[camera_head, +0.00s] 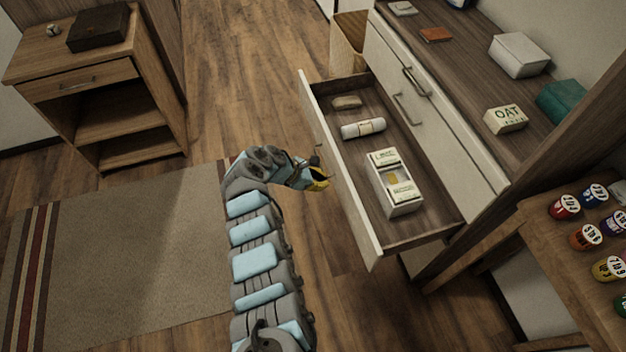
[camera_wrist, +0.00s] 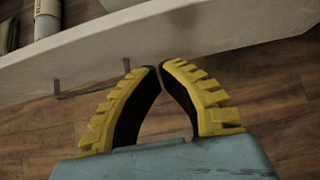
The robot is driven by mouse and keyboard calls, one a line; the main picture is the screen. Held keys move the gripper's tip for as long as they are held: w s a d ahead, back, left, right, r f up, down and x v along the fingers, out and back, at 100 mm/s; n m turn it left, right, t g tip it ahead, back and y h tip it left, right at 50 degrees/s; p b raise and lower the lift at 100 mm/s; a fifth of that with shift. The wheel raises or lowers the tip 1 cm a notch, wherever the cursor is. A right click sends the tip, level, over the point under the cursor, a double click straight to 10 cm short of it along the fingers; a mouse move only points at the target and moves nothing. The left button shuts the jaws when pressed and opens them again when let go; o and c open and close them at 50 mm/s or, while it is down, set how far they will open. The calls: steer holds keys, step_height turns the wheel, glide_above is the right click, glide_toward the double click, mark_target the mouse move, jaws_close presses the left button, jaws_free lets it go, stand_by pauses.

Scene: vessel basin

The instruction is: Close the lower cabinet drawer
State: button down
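The cabinet drawer (camera_head: 352,205) is pulled out from the white-fronted cabinet (camera_head: 455,135) at the right in the head view. It holds a white box, a rolled white item and a small tan item. My gripper (camera_head: 322,178) is in front of the drawer's outer face, near its handle. In the wrist view the drawer front (camera_wrist: 190,40) crosses the top, with its handle (camera_wrist: 80,90) left of the fingers. The yellow-padded fingertips (camera_wrist: 158,68) meet with nothing between them. I cannot tell whether they touch the drawer front.
A wooden side table (camera_head: 100,90) stands at the far left, with a rug (camera_head: 120,255) before it. A shelf with several small jars (camera_head: 585,237) is at the lower right. The cabinet top carries boxes. Wood floor (camera_head: 240,80) is clear left of the drawer.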

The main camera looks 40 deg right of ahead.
mark_target(343, 180)
steer(key=shift+s+d+f+b, duration=0.1)
steer(key=shift+s+d+b, duration=0.2)
steer(key=shift+d, duration=0.7)
steer(key=shift+s+d+b, duration=0.1)
steer(key=shift+s+d, duration=0.3)
steer(key=shift+d, duration=0.6)
